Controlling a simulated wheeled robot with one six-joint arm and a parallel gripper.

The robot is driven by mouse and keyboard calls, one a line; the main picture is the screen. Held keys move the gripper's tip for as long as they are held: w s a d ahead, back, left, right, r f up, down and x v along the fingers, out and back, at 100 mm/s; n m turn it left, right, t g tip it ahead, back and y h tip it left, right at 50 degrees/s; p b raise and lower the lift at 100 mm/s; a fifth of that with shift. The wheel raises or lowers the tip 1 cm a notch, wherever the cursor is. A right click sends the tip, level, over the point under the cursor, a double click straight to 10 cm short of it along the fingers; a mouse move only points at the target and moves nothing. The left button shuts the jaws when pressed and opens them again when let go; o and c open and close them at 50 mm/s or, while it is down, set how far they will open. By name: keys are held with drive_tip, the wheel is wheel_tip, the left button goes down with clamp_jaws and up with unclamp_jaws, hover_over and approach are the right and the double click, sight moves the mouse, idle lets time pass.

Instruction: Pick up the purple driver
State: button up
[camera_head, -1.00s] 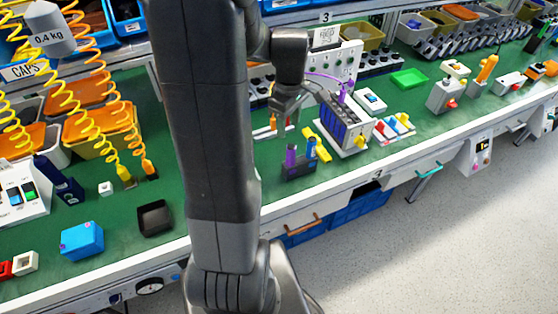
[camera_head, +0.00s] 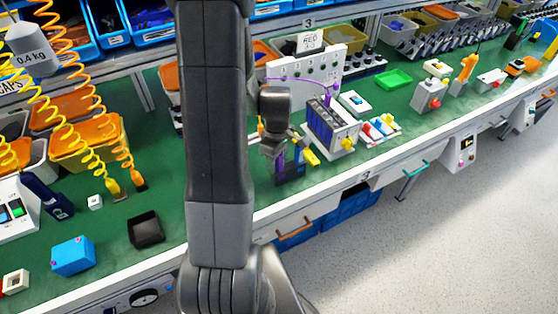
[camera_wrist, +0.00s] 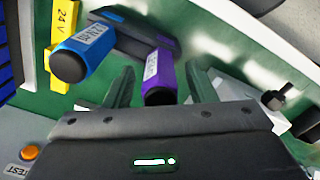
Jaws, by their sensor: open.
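The purple driver (camera_wrist: 159,78) stands in a dark holder (camera_wrist: 125,38) on the green bench, beside a blue driver (camera_wrist: 80,55). In the wrist view the purple driver's handle end lies between the two fingers of my gripper (camera_wrist: 160,90). The fingers are open, one on each side, with a gap visible on the left; contact is not visible. In the head view my gripper (camera_head: 281,165) hangs over the holder (camera_head: 290,180) and hides most of both drivers.
A yellow block marked 24 V (camera_wrist: 63,28) stands beside the blue driver. A module rack (camera_head: 328,130) with dark slots is just right of the holder. The bench's white front edge (camera_head: 345,188) is close. An empty black tray (camera_head: 146,229) sits at left.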

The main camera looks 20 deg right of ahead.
drive_tip(key=shift+f, duration=0.65)
drive_tip(key=c, duration=1.1)
wheel_tip(320, 180, up, 10)
drive_tip(key=shift+r+b, duration=0.1)
drive_tip(key=shift+b, duration=0.3)
